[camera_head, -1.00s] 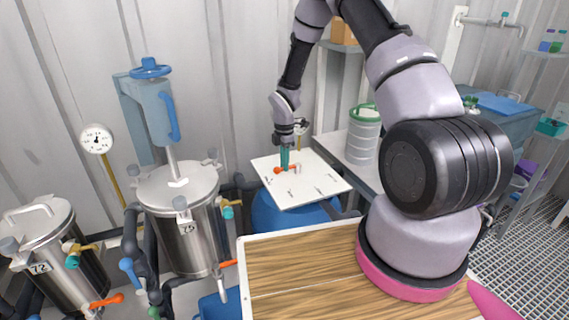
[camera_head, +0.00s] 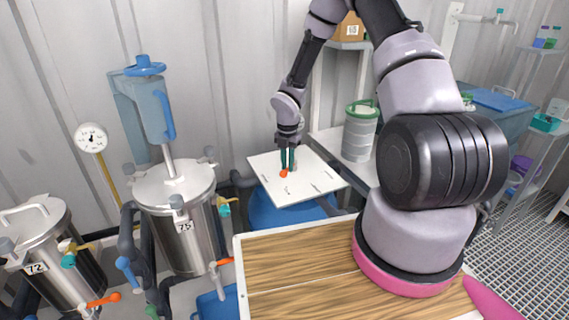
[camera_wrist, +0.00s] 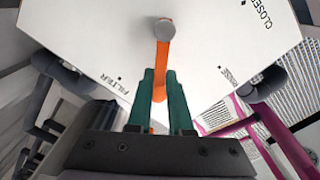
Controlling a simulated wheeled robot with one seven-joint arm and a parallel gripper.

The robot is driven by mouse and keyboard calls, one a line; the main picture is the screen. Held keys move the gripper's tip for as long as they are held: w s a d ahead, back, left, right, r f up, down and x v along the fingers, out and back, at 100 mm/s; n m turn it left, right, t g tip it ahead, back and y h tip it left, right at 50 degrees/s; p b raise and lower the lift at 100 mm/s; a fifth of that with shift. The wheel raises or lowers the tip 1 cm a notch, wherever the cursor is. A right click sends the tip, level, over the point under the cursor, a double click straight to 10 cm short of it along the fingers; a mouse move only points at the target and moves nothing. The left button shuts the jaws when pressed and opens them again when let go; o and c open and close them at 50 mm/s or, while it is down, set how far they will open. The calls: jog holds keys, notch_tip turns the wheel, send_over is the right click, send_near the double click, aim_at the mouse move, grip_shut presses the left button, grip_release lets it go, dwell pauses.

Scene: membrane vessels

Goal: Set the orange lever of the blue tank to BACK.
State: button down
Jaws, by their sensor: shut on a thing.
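The blue tank (camera_head: 275,215) stands behind the wooden top, with a white dial plate (camera_head: 312,186) on it. The orange lever (camera_head: 284,174) turns on a grey pivot on this plate; its orange end points towards the head camera. My gripper (camera_head: 287,160) reaches down from above with its teal fingers on the lever. In the wrist view the orange lever (camera_wrist: 161,70) runs from the round pivot down between my two fingers (camera_wrist: 162,100), which are shut on it. It lies between the FILTER mark and another mark at right that is hard to read. CLOSED is at upper right.
Steel vessels 75 (camera_head: 190,235) and 72 (camera_head: 45,245) with pipes and valves stand at left. A grey-green canister (camera_head: 360,135) stands on a bench right of the plate. The wooden top (camera_head: 300,262) in front is bare.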

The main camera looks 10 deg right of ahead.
jog(key=shift+s+d+n, duration=0.25)
jog(key=shift+d+n, duration=0.2)
jog(key=shift+n, duration=0.65)
jog(key=c, duration=0.8)
grip_release()
jog(key=shift+s, duration=0.1)
notch_tip(320, 180, up, 11)
jog(key=shift+f, duration=0.1)
